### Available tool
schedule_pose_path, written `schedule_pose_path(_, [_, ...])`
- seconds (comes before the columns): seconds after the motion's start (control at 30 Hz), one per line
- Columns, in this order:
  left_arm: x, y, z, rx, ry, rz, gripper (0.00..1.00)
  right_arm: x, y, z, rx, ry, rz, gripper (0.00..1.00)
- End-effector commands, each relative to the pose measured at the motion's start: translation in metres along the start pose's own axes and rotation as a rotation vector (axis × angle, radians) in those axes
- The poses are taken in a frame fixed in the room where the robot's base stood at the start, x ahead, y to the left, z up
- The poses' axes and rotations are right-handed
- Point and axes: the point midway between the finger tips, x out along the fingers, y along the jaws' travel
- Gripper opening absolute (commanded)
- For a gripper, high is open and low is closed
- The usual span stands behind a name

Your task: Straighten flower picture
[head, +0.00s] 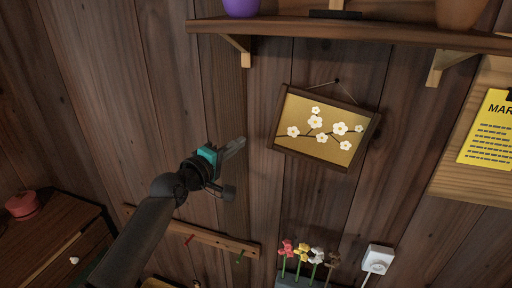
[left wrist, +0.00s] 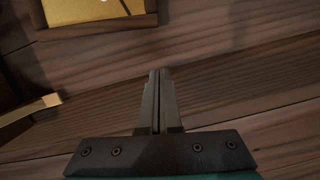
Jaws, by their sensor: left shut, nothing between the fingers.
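The flower picture (head: 318,107), gold with white blossoms on a branch in a dark frame, hangs by a cord from a nail on the plank wall. It is tilted, its right side lower than its left compared with the shelf above. My left gripper (head: 240,144) is shut and empty, to the left of the picture and apart from its frame. In the left wrist view the shut fingers (left wrist: 159,73) point at the bare planks, and part of the picture's frame (left wrist: 100,29) shows at the top left. My right gripper is not in view.
A wooden shelf (head: 330,29) with brackets runs above the picture. A yellow notice (head: 488,132) on a board is at the right. Below are a peg rail (head: 215,238), colourful flowers (head: 302,252) and a white wall box (head: 378,260).

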Motion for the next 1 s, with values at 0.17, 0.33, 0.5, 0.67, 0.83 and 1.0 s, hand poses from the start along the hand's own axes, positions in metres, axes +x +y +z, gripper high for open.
schedule_pose_path(0.17, [0.021, 0.001, 0.003, 0.000, -0.002, -0.001, 0.00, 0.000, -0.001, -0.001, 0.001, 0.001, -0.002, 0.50])
schedule_pose_path(0.33, [0.026, 0.002, 0.028, -0.001, -0.001, 0.000, 0.00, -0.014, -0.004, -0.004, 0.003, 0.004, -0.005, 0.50])
schedule_pose_path(0.5, [0.028, 0.000, 0.038, 0.000, 0.000, -0.002, 0.00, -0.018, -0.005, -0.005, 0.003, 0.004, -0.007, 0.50])
schedule_pose_path(0.67, [0.028, -0.001, 0.039, 0.001, 0.000, -0.001, 0.00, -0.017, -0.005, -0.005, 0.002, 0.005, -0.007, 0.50])
schedule_pose_path(0.83, [0.028, -0.001, 0.039, 0.001, 0.000, -0.001, 0.00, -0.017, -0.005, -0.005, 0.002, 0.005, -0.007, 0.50])
schedule_pose_path(1.0, [0.029, -0.007, 0.044, -0.031, 0.000, 0.007, 0.00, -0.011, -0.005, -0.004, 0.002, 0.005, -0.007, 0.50])
